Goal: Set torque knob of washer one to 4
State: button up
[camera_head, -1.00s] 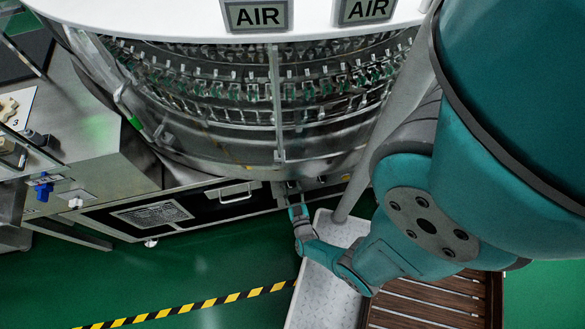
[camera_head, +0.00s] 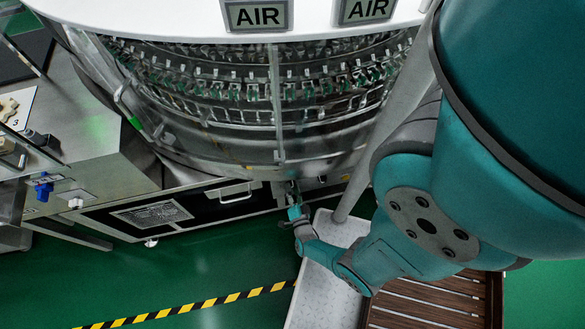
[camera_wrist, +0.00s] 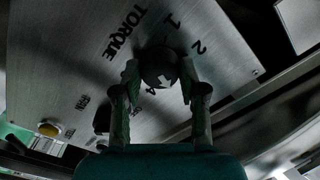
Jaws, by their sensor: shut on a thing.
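The torque knob (camera_wrist: 158,66) is a round dark knob on a grey metal panel (camera_wrist: 75,70) in the wrist view. A white mark shows on its face, but I cannot tell exactly which number it points to. The printed word TORQUE and the numbers 1, 2 and 4 stand around it; the 4 is just below the knob, partly covered. My gripper (camera_wrist: 159,74) is shut on the knob, one finger on each side. In the head view my gripper (camera_head: 293,192) reaches the low front of the washer (camera_head: 230,150); the knob is hidden there.
A smaller black knob (camera_wrist: 101,119) marked FAN and a yellow button (camera_wrist: 48,129) sit lower left on the panel. In the head view, a grey step plate (camera_head: 318,270) and slatted wooden platform (camera_head: 430,300) lie below my arm. Green floor (camera_head: 190,265) is open at left.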

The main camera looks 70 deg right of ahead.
jog(key=shift+m, duration=4.1)
jog(key=o, duration=1.1)
jog(key=shift+o, duration=0.2)
jog(key=shift+a, duration=0.15)
jog(key=v, duration=0.7)
